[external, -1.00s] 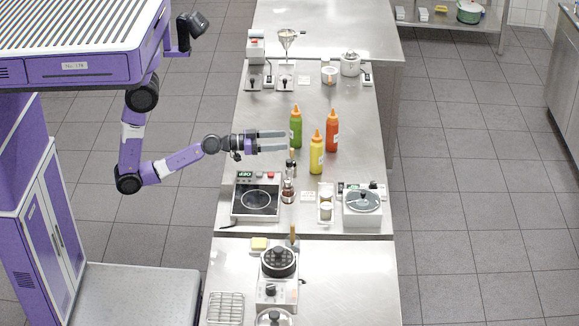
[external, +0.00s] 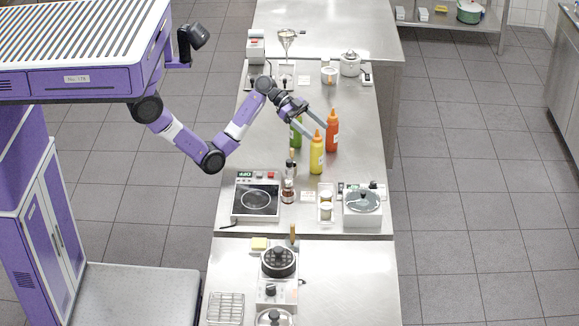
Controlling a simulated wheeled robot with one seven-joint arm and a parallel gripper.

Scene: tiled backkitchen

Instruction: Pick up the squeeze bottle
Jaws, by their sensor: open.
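In the picture the fingertips overlap the upper part of the yellow bottle and come close to the red-orange one. I cannot tell whether they touch either. Nothing is held.
An induction hob (external: 256,200), pepper mill-like shakers (external: 288,190) and a lidded grey pot unit (external: 362,208) stand in front of the bottles. A funnel stand (external: 286,42) and a lidded jar (external: 350,64) are behind. Bare counter (external: 358,115) lies right of the bottles.

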